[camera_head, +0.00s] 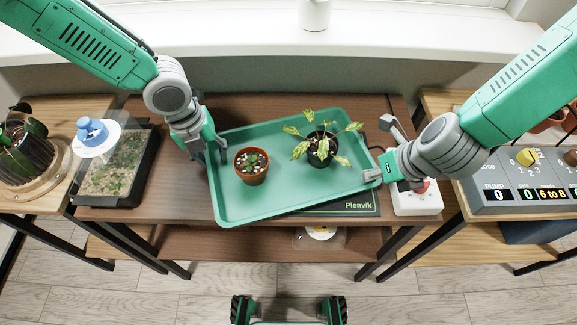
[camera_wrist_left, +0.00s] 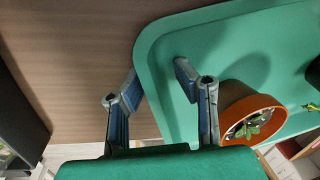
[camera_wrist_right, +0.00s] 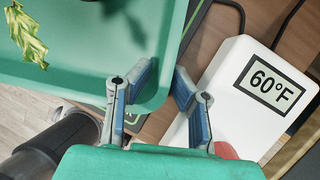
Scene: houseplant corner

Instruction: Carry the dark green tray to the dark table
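The green tray (camera_head: 240,212) is over the dark table (camera_head: 290,107), turned at an angle, its front left corner reaching the table's front edge. A terracotta pot with a small plant (camera_head: 252,167) and a dark pot with a yellow-green leafy plant (camera_head: 320,150) stand upright in it. My left gripper (camera_head: 218,152) is shut on the tray's left rim; the left wrist view shows one finger outside and one inside. My right gripper (camera_head: 374,176) is shut on the right rim, its fingers straddling it in the right wrist view. The tray's underside is hidden, so its height is unclear.
A black mat marked Plenvik (camera_head: 350,208) lies partly under the tray. A planted glass box (camera_head: 112,178) stands left. A white device (camera_wrist_right: 235,95) reading 60°F sits close to my right gripper. A grey control panel (camera_head: 520,180) stands farther right. The windowsill (camera_head: 240,40) runs behind.

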